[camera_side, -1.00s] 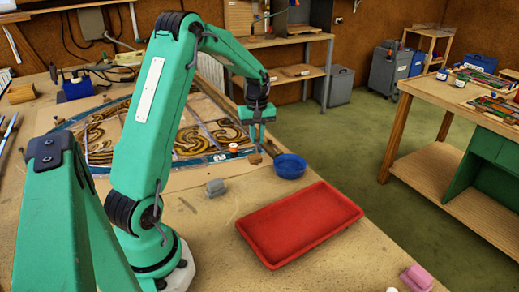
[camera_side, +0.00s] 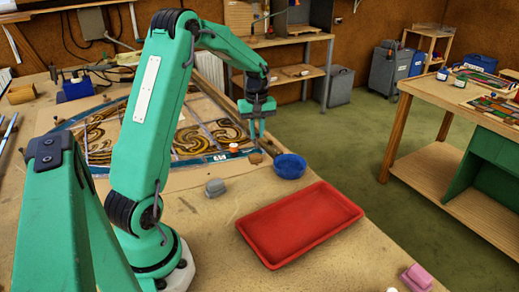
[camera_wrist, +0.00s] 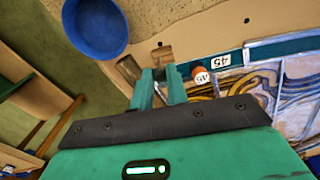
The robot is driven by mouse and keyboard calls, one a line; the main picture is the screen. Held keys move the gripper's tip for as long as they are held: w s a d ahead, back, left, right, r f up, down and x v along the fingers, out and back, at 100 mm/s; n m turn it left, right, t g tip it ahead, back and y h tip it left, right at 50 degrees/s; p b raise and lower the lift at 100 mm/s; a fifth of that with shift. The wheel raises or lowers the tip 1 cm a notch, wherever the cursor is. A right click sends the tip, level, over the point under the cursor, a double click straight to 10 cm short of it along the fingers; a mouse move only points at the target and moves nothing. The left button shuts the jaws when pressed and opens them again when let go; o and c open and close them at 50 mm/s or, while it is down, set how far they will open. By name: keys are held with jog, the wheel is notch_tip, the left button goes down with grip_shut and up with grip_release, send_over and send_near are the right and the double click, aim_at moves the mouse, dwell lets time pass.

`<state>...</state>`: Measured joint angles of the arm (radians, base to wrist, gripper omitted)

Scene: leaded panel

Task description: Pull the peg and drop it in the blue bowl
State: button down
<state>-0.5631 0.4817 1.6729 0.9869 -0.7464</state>
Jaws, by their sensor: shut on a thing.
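My gripper (camera_side: 257,136) is shut, its teal fingers pointing down just past the panel's right end. The blue bowl (camera_side: 290,166) stands just right of the gripper on the bench. It also shows at the top left of the wrist view (camera_wrist: 95,27), apart from the fingers, and looks empty.
A brown wooden piece (camera_side: 254,158) lies below the fingers. An orange-topped item (camera_side: 234,148) stands on the panel's blue-green edge, by a label. The leaded panel (camera_side: 190,140) lies to the left. A red tray (camera_side: 300,223) and a grey block (camera_side: 215,187) sit nearer.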

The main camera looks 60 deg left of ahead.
jog(key=shift+w+r, duration=0.1)
dwell(0.3)
jog(key=w+d+r, duration=0.1)
jog(key=w+d, duration=0.6)
jog(key=d, duration=0.1)
jog(key=shift+w+d+r, duration=0.15)
jog(key=shift+w+d, duration=0.05)
jog(key=shift+w, duration=0.2)
dwell(0.3)
jog(key=shift+f, duration=0.2)
dwell(0.6)
jog(key=shift+f, duration=1.2)
jog(key=shift+f, duration=2.05)
dwell(2.0)
